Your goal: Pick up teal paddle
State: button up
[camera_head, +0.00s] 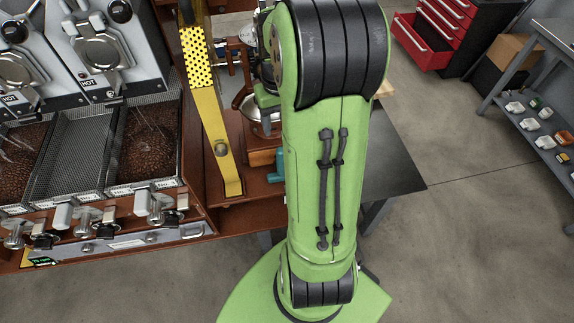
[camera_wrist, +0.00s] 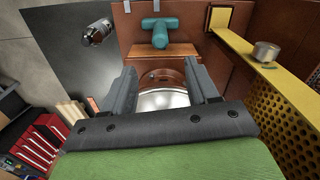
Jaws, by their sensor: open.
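The teal paddle (camera_wrist: 160,30) shows at the top middle of the wrist view as a T-shaped piece above a wooden block. In the head view, a teal part (camera_head: 279,165) shows just left of my green arm, which hides the rest. My gripper (camera_wrist: 160,84) is open, its two grey fingers spread apart with nothing held between them. The paddle lies beyond the fingertips, apart from them. In the head view my arm covers most of the gripper.
A round shiny metal pan (camera_wrist: 165,99) shows between and below the fingers. A yellow perforated bracket (camera_wrist: 283,115) with a knob stands at the right in the wrist view. In the head view, trays of beans (camera_head: 148,140) are at left and a red tool cabinet (camera_head: 440,25) at upper right.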

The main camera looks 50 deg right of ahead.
aim_at(281, 158)
notch_tip(281, 158, down, 15)
jog(key=shift+s+r+b, duration=0.1)
jog(key=shift+b, duration=0.95)
jog(key=shift+a+r, duration=0.1)
jog(key=shift+a, duration=0.05)
jog(key=shift+c, duration=0.4)
grip_shut()
jog(key=shift+r, duration=0.1)
